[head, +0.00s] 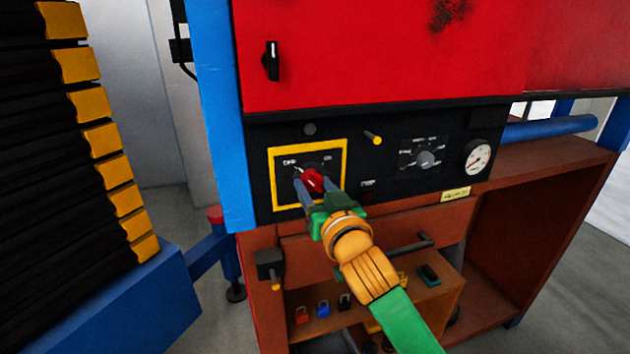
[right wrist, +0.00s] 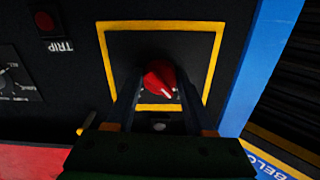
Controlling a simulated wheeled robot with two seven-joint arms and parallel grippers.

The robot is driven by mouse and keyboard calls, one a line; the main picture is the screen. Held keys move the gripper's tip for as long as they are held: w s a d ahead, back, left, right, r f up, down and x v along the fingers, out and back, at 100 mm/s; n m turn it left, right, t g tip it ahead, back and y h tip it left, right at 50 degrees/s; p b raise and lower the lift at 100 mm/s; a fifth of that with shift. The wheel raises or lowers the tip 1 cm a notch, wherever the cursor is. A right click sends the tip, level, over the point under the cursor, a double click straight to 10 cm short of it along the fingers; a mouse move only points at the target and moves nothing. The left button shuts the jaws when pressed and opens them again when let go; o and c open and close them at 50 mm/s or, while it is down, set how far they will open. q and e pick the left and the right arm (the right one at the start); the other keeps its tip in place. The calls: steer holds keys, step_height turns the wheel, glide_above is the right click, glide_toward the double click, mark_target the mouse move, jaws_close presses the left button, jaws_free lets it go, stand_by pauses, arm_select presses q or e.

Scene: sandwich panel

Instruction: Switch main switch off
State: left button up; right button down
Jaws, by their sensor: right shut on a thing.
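The main switch is a red rotary knob (head: 313,180) inside a yellow square frame (head: 346,158) on the black control panel. My right gripper (head: 314,187) is at the knob, its two fingers one on each side, shut on it. In the right wrist view the red knob (right wrist: 160,77) sits between the fingertips of the right gripper (right wrist: 155,95), with a white pointer mark on it. The labels around the knob are too small to read surely, and the fingers hide part of it. My left gripper is not in view.
Right of the frame are a yellow-tipped peg (head: 373,138), a grey rotary selector (head: 425,159) and a round gauge (head: 477,157). The red door (head: 380,50) is above. A drawer handle (head: 410,244) and a shelf with small padlocks (head: 323,308) lie below. A blue post (head: 222,120) stands left.

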steer(key=shift+r+n, duration=0.15)
steer(key=shift+n, duration=0.35)
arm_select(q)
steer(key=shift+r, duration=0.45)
arm_select(e)
steer(key=shift+c, duration=1.4)
jaws_free()
arm_select(q)
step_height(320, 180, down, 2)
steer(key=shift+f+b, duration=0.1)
steer(key=shift+b, duration=0.9)
arm_select(e)
steer(key=v, duration=0.7)
steer(key=shift+f, duration=0.2)
